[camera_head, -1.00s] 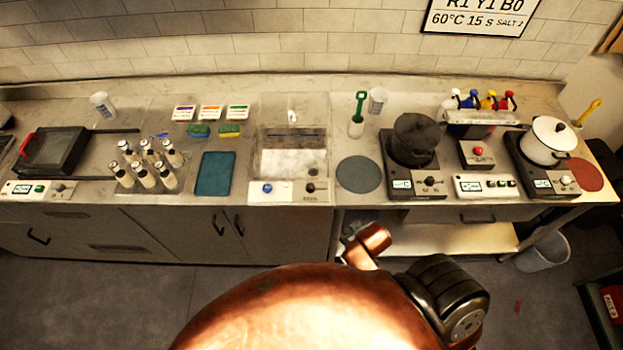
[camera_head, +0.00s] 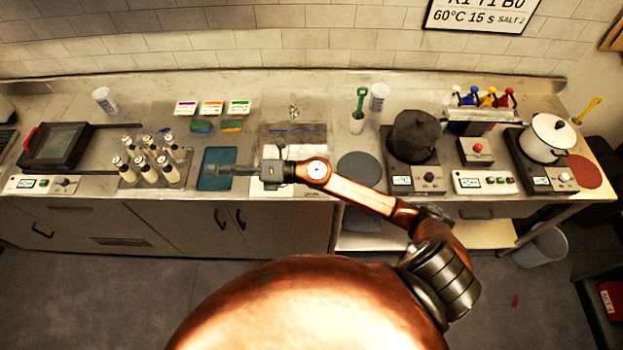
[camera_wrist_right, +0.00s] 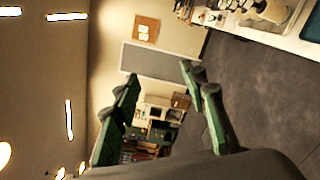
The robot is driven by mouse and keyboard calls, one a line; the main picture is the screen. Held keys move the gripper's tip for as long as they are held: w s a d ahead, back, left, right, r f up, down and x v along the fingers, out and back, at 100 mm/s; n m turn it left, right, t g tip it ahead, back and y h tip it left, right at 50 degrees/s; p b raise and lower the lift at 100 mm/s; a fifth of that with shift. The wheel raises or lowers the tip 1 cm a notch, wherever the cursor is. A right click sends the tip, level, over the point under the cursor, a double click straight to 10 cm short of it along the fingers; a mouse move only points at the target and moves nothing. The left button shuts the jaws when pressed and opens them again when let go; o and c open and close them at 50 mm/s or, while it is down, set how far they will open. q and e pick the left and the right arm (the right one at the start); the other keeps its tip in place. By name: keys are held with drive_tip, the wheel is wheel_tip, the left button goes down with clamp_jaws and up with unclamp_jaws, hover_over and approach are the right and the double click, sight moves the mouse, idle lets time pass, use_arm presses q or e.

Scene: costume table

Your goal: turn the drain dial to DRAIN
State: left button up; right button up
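The sink basin (camera_head: 310,138) is set in the middle of the counter. Its white front panel (camera_head: 257,187) is mostly covered by my right arm, so the drain dial and its setting are hidden now. My right gripper (camera_head: 212,170) reaches in from the right above the panel. Its fingers point left over the teal mat (camera_head: 214,184), left of the sink. In the right wrist view the green fingers of this gripper (camera_wrist_right: 160,78) are spread apart with nothing between them. My left gripper is not in view.
Several bottles (camera_head: 150,160) stand on a tray left of the teal mat. A grey round mat (camera_head: 358,168) and a hotplate with a dark pot (camera_head: 415,136) are to the right. A green-handled brush (camera_head: 361,100) stands in a holder behind the round mat.

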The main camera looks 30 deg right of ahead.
drive_tip(key=s+d+f+n+g+h, duration=0.1)
drive_tip(key=d+f+n+g+h, duration=0.25)
drive_tip(key=f, duration=0.45)
drive_tip(key=s+d+f+n+g+h, duration=0.1)
drive_tip(key=d+f+n+g+h, duration=0.3)
drive_tip(key=f, duration=0.4)
drive_tip(key=d+f+h, duration=0.1)
drive_tip(key=d+h, duration=0.1)
drive_tip(key=d, duration=0.4)
drive_tip(key=d+f+n+g+h, duration=0.1)
drive_tip(key=d+h, duration=0.2)
drive_tip(key=d, duration=0.4)
drive_tip(key=w+d+f+g+h, duration=0.1)
drive_tip(key=d+h, duration=0.1)
drive_tip(key=d, duration=0.5)
drive_tip(key=shift+w+d+f+n+h, duration=0.1)
drive_tip(key=shift+f+n+h, duration=0.15)
drive_tip(key=shift+n+h, duration=0.1)
drive_tip(key=shift+d+f, duration=0.2)
drive_tip(key=shift+f, duration=0.1)
wheel_tip(320, 180, down, 7)
drive_tip(key=shift+p, duration=0.8)
clamp_jaws()
